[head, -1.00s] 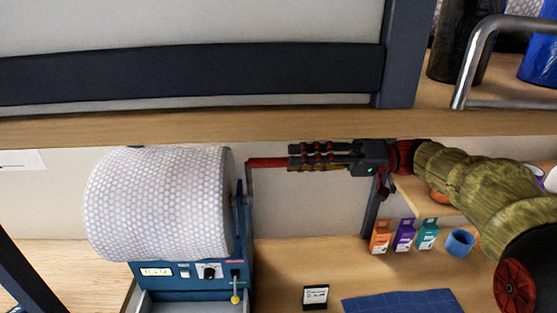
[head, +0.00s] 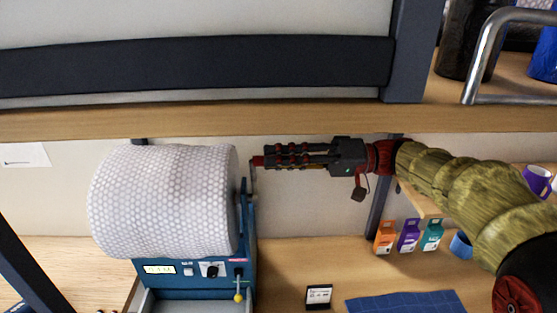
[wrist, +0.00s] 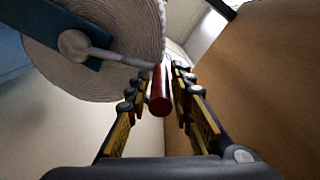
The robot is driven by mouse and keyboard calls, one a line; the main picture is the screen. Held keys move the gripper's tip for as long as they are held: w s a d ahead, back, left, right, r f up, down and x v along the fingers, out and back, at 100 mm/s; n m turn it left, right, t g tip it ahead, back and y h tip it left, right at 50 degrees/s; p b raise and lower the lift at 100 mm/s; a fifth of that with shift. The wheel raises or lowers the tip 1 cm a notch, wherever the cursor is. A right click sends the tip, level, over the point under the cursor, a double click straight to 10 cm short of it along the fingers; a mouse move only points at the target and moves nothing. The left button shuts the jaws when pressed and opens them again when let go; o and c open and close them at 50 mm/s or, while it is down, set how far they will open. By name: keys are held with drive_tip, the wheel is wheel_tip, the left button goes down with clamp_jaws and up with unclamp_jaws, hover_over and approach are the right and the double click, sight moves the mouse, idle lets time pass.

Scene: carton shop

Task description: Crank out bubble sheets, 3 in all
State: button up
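The bubble-wrap roll (head: 165,200) sits on a blue dispensing machine (head: 215,288) on the bench. A thin crank arm (head: 253,190) stands upright at its right side. The red crank handle (head: 257,161) points right from the top of it. My gripper (head: 270,160) reaches in from the right, its fingers overlapping most of the handle. In the wrist view the red handle (wrist: 159,92) lies between the two fingers of my gripper (wrist: 160,82), with a small gap on each side. The fingers look open. No cut bubble sheet shows.
A wooden shelf (head: 300,119) runs close above my gripper. A dark post (head: 378,208) stands behind my wrist.

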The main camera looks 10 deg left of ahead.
clamp_jaws()
drive_tip(key=shift+f, duration=0.1)
idle(0.6)
